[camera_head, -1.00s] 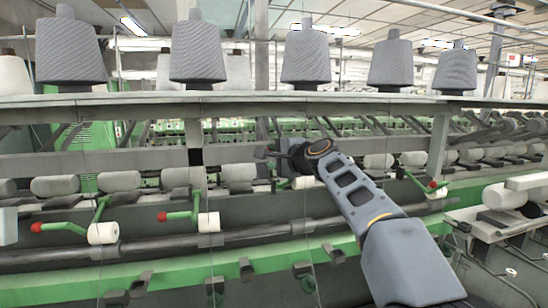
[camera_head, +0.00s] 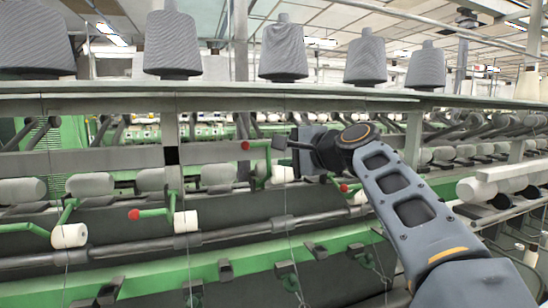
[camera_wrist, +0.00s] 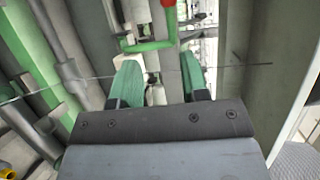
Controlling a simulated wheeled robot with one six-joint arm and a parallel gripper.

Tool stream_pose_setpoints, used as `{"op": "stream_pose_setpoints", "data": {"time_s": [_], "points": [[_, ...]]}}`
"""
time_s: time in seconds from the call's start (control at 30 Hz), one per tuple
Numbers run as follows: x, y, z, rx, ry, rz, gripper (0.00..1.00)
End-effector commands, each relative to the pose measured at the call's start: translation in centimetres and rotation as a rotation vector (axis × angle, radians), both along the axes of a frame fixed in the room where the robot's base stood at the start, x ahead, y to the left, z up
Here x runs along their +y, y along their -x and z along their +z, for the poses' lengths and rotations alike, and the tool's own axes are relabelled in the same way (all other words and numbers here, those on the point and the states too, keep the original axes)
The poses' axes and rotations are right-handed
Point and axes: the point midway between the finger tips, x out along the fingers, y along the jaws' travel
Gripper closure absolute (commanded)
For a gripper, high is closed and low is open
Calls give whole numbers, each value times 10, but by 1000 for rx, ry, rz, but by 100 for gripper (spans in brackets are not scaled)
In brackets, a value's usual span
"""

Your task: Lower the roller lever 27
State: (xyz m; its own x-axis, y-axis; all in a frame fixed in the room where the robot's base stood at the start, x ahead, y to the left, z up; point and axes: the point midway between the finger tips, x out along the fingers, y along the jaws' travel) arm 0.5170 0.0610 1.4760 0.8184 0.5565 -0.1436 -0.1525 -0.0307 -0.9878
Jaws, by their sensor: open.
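A raised roller lever (camera_head: 258,145) with a red knob and a green arm stands at the middle of the head view, its white roller (camera_head: 283,173) below right. I cannot read a number on it. My gripper (camera_head: 280,143) is just to the right of the red knob. In the wrist view my gripper (camera_wrist: 160,78) shows two green fingertips spread apart with nothing held between them. The green lever arm (camera_wrist: 150,45) and red knob (camera_wrist: 168,3) show beyond the fingertips, near the top. Contact with the lever cannot be told.
Two levers to the left lie lower, with white rollers (camera_head: 68,236) (camera_head: 186,221); one shows a red knob (camera_head: 134,214). Another red knob (camera_head: 344,187) is to the right under my arm. A shelf (camera_head: 220,103) with grey yarn cones (camera_head: 284,52) runs above.

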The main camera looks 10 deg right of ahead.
Motion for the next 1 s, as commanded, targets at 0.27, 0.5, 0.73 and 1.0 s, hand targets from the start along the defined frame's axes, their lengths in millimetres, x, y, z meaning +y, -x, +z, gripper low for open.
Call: {"op": "stream_pose_setpoints", "data": {"time_s": [0.27, 0.5, 0.73, 1.0], "points": [[-6, 10, 1, 1, 1, 0, 59], [-6, 10, 2, 1, 1, 0, 59], [-15, 1, -39, 1, 215, 4, 59], [-40, 53, -218, 212, 844, 169, 59]]}}
